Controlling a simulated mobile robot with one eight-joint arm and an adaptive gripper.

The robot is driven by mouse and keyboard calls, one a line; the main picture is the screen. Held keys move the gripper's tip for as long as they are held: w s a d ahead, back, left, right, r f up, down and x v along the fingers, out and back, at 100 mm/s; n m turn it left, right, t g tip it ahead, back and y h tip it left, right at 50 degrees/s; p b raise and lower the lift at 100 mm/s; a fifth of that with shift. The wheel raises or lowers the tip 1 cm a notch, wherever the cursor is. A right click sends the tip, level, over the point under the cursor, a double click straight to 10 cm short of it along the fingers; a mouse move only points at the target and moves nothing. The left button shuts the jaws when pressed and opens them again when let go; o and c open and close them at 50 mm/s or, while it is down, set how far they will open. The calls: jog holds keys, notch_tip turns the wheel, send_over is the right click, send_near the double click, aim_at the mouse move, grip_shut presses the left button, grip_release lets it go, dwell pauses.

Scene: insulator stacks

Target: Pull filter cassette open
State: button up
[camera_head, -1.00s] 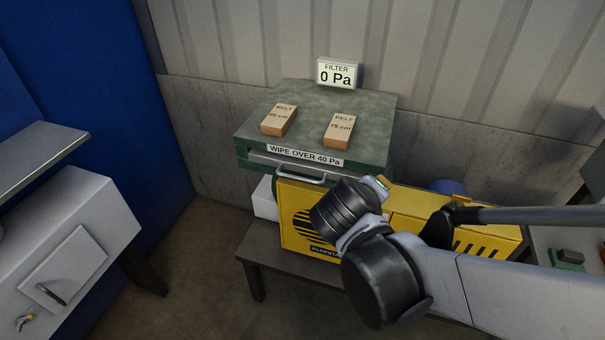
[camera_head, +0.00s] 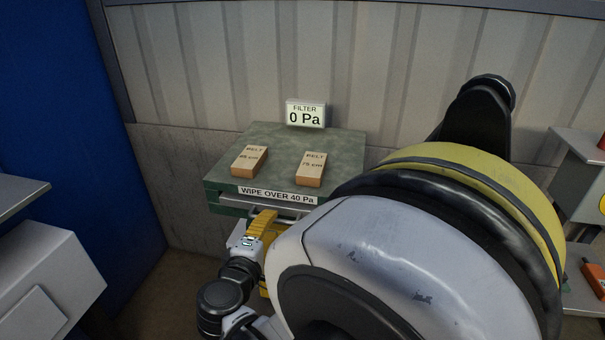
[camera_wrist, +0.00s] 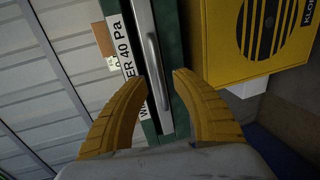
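The filter cassette (camera_wrist: 142,18) is a grey panel in a green housing (camera_head: 212,205), under a "WIPE OVER 40 Pa" label (camera_head: 277,194). In the wrist view its silver bar handle (camera_wrist: 153,65) runs up the picture, between and beyond the fingertips. The cassette looks shut. My gripper (camera_wrist: 157,85) has two yellow curved fingers, spread wide and empty, one on each side of the handle line. I see no contact with the handle. In the head view my gripper (camera_head: 262,225) is just in front of the housing, and my arm hides much of the handle.
A display (camera_head: 305,114) reads "FILTER 0 Pa" behind the housing. Two belt boxes, one at left (camera_head: 249,161) and one at right (camera_head: 312,169), lie on top. A yellow machine (camera_wrist: 245,40) is close beside the cassette. A grey cabinet (camera_head: 50,275) stands at the left.

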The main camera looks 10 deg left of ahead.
jog(key=shift+b+x, duration=0.3)
jog(key=shift+x, duration=1.15)
grip_shut()
jog(key=shift+a, duration=0.1)
